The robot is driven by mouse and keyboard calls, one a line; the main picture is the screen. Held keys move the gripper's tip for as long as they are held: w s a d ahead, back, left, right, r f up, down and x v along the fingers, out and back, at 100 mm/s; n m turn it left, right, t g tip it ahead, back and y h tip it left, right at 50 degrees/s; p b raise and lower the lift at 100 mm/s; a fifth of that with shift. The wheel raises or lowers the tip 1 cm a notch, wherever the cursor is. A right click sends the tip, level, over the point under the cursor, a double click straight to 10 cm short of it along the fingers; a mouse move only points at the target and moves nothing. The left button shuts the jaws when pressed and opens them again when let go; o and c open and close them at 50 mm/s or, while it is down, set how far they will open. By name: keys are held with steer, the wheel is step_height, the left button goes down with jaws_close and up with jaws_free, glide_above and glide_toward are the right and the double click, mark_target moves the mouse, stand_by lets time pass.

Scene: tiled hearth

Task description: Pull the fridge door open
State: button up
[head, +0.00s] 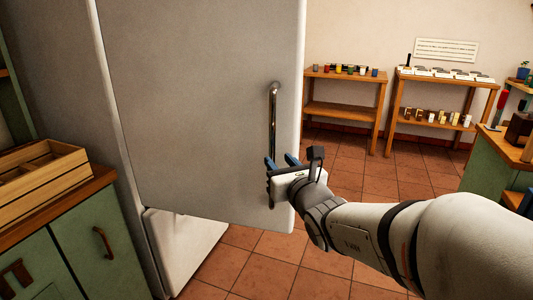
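The fridge door (190,100) is a large pale panel filling the left middle of the head view. Its bottom edge stands out past the lower white part of the fridge, so it looks partly open. A vertical metal handle (274,115) runs near its right edge. My gripper (281,161) is at the lower part of the handle, with its two blue fingertips apart. The handle's lower stretch is hidden by the gripper. I cannot tell whether the fingers touch the handle.
A green cabinet (95,245) with a wooden tray (42,172) on top stands at the left, close to the fridge. Two wooden shelves (345,109) with jars and small items line the back wall. A green counter (490,165) is at the right. Tiled floor (265,262) is clear between.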

steer(key=shift+s+d, duration=0.15)
steer(key=shift+s, duration=0.35)
